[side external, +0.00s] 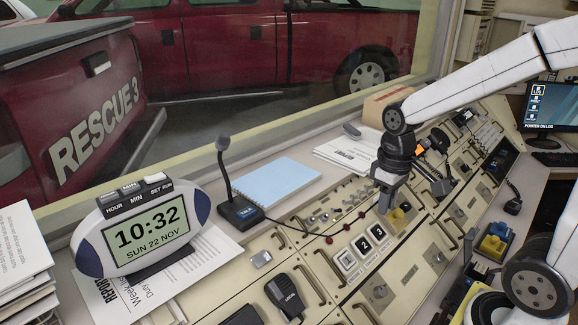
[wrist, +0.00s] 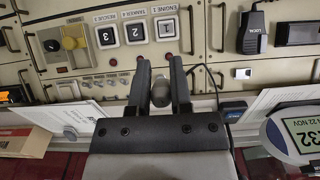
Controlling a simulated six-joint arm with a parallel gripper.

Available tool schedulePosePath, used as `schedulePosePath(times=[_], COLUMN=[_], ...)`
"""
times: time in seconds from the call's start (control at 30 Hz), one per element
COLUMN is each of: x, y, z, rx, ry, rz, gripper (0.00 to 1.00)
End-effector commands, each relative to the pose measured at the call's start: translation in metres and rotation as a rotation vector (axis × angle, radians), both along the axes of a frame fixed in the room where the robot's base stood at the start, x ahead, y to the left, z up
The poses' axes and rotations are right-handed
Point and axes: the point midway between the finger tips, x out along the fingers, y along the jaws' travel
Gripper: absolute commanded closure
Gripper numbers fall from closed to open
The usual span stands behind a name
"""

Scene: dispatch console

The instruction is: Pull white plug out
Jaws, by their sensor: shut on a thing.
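My gripper (side external: 381,201) is above the sloped console panel in the side external view, its fingers pointing down. In the wrist view the two dark fingers of my gripper (wrist: 159,62) stand either side of a pale grey, rounded cylinder, which looks like the white plug (wrist: 160,95). It fills the gap between them. In the side external view the plug cannot be made out at the fingers. A thin dark cable runs from the microphone base (side external: 240,212) toward the panel below my gripper. Its far end is hidden behind a finger in the wrist view. Whether the plug sits in a socket cannot be told.
Numbered buttons (side external: 362,246) and a yellow knob (side external: 398,218) are close to my gripper. A gooseneck microphone (side external: 222,145), blue notebook (side external: 276,184) and digital clock (side external: 143,228) stand left. A handset (side external: 286,297) lies in front. Metal handles stick up around the panel.

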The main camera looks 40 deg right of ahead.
Motion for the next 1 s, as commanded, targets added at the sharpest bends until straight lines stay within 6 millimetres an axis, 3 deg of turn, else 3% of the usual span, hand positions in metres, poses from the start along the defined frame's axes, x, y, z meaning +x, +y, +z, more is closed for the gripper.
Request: schedulePosePath(times=[1.0], x=[-0.009], y=[0.000], z=[0.014], rx=[0.000], ry=[-0.001], rz=[0.000], gripper=[1.00])
